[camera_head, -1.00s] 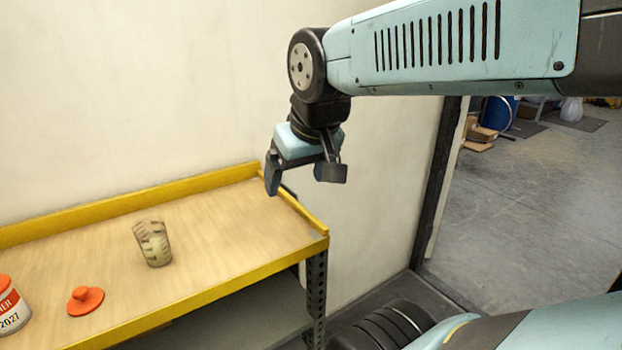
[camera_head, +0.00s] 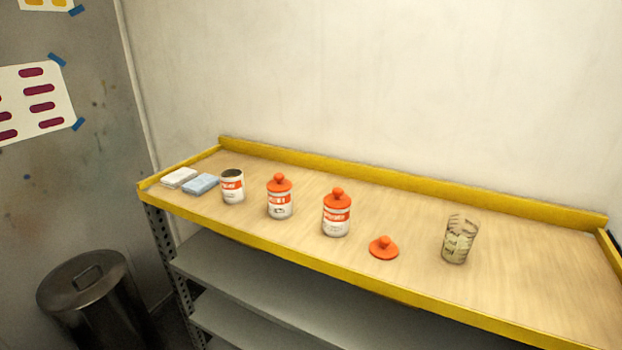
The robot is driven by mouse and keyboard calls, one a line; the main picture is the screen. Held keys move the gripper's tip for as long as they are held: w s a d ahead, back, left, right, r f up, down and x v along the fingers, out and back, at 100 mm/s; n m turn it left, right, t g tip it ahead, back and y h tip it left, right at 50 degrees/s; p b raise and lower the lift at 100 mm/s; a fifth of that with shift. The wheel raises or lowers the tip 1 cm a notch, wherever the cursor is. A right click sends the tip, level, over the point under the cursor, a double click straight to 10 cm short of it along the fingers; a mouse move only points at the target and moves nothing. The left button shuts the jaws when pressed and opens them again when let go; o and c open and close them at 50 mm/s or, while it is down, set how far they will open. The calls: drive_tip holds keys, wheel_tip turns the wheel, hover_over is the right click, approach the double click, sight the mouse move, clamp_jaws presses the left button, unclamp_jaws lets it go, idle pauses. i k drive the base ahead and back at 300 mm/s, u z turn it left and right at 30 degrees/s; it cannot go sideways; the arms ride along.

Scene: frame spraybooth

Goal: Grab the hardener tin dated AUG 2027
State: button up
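Three white-and-orange tins stand in a row on the wooden shelf top. The left tin (camera_head: 232,188) has no lid and shows a dark opening. The middle tin (camera_head: 280,198) and the right tin (camera_head: 336,214) wear orange knobbed lids. The labels are too small to read in the current view, so I cannot tell which one says AUG 2027. In the earlier view, "2027" showed on the tin nearest the loose lid, its month cut off. My gripper is not in view now.
A loose orange lid (camera_head: 384,248) and a clear graduated cup (camera_head: 459,240) stand right of the tins. A white pad (camera_head: 179,178) and a blue pad (camera_head: 201,184) lie left. A yellow raised rim (camera_head: 400,188) edges the shelf. A metal bin (camera_head: 88,290) stands at lower left.

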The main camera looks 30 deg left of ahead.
sight(232, 180)
drive_tip(key=z, duration=1.2)
drive_tip(key=i, duration=0.1)
drive_tip(key=u, duration=3.1)
drive_tip(key=k, duration=0.9)
drive_tip(key=u, duration=0.2)
drive_tip(key=i, duration=0.9)
drive_tip(key=z, duration=0.05)
